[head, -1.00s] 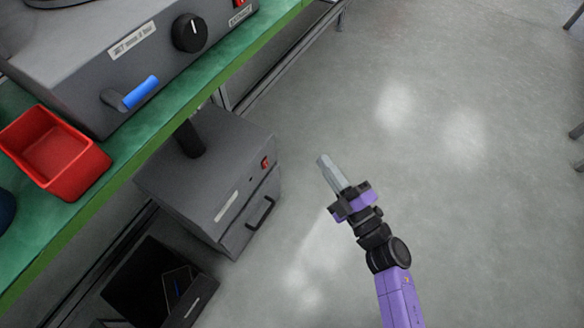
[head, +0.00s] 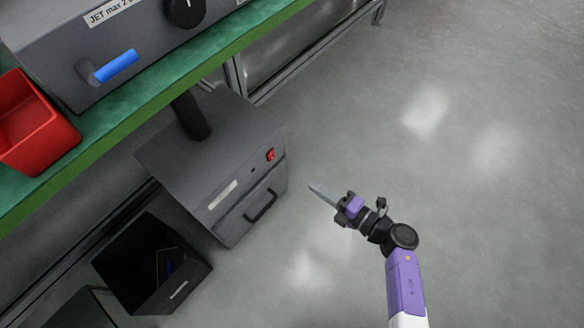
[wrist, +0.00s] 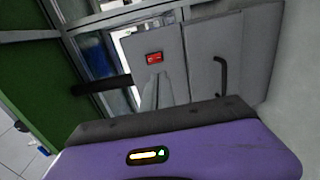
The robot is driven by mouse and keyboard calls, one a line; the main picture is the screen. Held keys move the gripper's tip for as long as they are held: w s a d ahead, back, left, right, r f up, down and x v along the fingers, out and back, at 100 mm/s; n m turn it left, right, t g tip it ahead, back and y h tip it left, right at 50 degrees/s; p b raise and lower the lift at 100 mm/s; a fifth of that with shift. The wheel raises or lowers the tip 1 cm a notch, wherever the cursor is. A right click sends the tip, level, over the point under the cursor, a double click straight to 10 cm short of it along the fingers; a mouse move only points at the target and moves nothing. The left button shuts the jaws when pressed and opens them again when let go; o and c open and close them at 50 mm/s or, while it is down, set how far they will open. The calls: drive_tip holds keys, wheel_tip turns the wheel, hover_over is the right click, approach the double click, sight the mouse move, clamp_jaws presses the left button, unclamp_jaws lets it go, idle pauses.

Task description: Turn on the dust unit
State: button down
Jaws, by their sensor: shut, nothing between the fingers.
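The dust unit (head: 215,150) is a dark grey box on the floor beside the green bench, with a black hose on top. Its front carries a red switch (head: 270,154), a pale label and a drawer with a black handle (head: 261,205). The red switch also shows in the wrist view (wrist: 154,58), just above the fingertips. My gripper (head: 318,189) is shut and empty. It points at the unit's front, apart from it, to the right of and a little below the switch in the head view. Which way the switch is set is too small to tell.
A green bench (head: 130,125) runs above the unit, bearing a red bin (head: 35,125) and a grey machine with a blue-handled lever (head: 117,66). A black open bin (head: 190,290) stands left of the unit. The floor to the right is clear.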

drive_tip(key=b, duration=0.6)
approach(271, 156)
drive_tip(key=w+a+f, duration=0.3)
drive_tip(key=w+a, duration=0.1)
drive_tip(key=shift+w+a+r, duration=0.15)
drive_tip(key=shift+a+r, duration=0.05)
drive_tip(key=shift+a, duration=0.3)
drive_tip(key=shift+w+a+f, duration=0.1)
drive_tip(key=shift+a, duration=0.05)
